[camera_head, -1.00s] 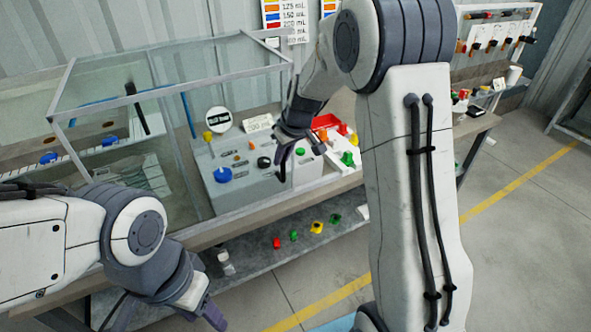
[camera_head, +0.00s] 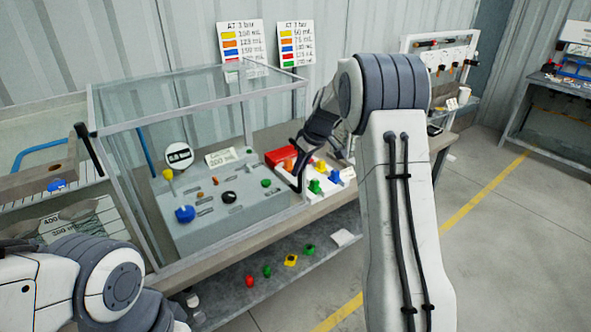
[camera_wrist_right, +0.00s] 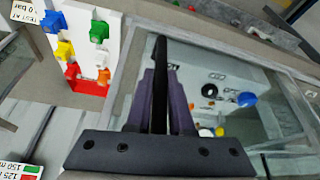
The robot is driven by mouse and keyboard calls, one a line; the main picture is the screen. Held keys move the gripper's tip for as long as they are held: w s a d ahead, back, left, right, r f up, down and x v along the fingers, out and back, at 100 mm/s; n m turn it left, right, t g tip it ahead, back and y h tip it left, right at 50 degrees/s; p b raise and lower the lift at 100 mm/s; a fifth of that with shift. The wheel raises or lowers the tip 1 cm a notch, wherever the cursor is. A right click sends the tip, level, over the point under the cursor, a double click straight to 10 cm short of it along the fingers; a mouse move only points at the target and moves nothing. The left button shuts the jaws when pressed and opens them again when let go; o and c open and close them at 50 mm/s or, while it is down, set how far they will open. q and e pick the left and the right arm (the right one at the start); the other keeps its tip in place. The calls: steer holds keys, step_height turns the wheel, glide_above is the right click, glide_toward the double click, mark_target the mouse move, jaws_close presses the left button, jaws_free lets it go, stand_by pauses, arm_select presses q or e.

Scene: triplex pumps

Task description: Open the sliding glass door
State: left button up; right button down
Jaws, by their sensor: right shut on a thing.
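The glass case (camera_head: 196,68) stands on the bench, with a metal frame and clear panes. Behind its glass is a grey pump panel with a blue knob (camera_head: 185,213). My right gripper (camera_head: 298,168) is at the right end of the case. In the right wrist view, its two dark fingers (camera_wrist_right: 160,95) are closed on a black upright handle bar (camera_wrist_right: 160,60), beside the glass. Another black handle (camera_head: 88,150) shows at the left of the case. My left arm is at lower left; its fingertips are out of view.
A red and white tray (camera_head: 318,190) with coloured fittings sits right of the case, close to my right gripper. Several coloured fittings (camera_head: 267,270) lie on the lower shelf. Volume charts (camera_head: 296,45) hang behind. The floor at right is clear.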

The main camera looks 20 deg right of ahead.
steer(key=c, duration=0.8)
jaws_free()
steer(key=b+v, duration=0.1)
steer(key=v, duration=0.9)
steer(key=shift+r, duration=0.2)
steer(key=shift+s, duration=0.1)
